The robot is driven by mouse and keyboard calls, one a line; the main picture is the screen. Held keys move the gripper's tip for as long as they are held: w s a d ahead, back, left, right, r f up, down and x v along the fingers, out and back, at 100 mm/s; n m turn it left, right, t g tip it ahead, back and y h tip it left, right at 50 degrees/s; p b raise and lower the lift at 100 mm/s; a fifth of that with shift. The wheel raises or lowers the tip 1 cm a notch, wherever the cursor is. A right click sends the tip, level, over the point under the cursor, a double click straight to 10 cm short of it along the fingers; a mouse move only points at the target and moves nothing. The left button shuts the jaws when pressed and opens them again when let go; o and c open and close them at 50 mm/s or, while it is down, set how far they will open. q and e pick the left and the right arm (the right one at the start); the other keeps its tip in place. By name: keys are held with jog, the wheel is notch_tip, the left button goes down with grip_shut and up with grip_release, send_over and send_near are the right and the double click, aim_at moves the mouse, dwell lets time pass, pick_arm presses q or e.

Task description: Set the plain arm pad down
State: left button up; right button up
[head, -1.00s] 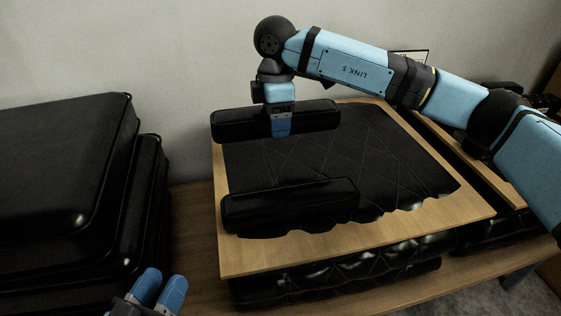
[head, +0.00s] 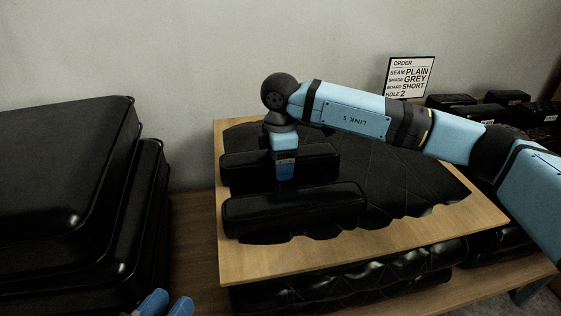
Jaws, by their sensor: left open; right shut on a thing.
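My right gripper (head: 286,182) reaches down from above and is shut on a black arm pad (head: 238,166). This pad is long, smooth and level, with no seam that I can make out. It is low over the quilted black piece (head: 405,185) on the wooden board; I cannot tell whether it touches. A second black arm pad (head: 295,212) lies just in front, near the board's left front. My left gripper (head: 168,304) is open at the bottom edge, only partly in view, with nothing seen between its fingers.
Large black cushions (head: 60,190) are stacked at the left. The wooden board (head: 400,240) rests on more quilted black padding (head: 350,277). An order sign (head: 410,78) reads seam plain, shade grey, board short, hole 2. Several small black items (head: 510,98) stand at the far right.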

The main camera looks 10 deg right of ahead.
pick_arm(q)
jog(key=shift+f, duration=0.1)
pick_arm(e)
jog(key=o, duration=1.2)
jog(key=shift+f, duration=0.1)
notch_tip(320, 180, up, 12)
jog(key=p, duration=0.4)
jog(key=shift+f, duration=0.1)
pick_arm(q)
notch_tip(320, 180, up, 7)
jog(key=t, duration=0.2)
jog(key=shift+a+f+n+t, duration=0.15)
jog(key=shift+a+n+t, duration=0.1)
jog(key=shift+n+t, duration=0.05)
pick_arm(e)
jog(key=shift+r, duration=0.3)
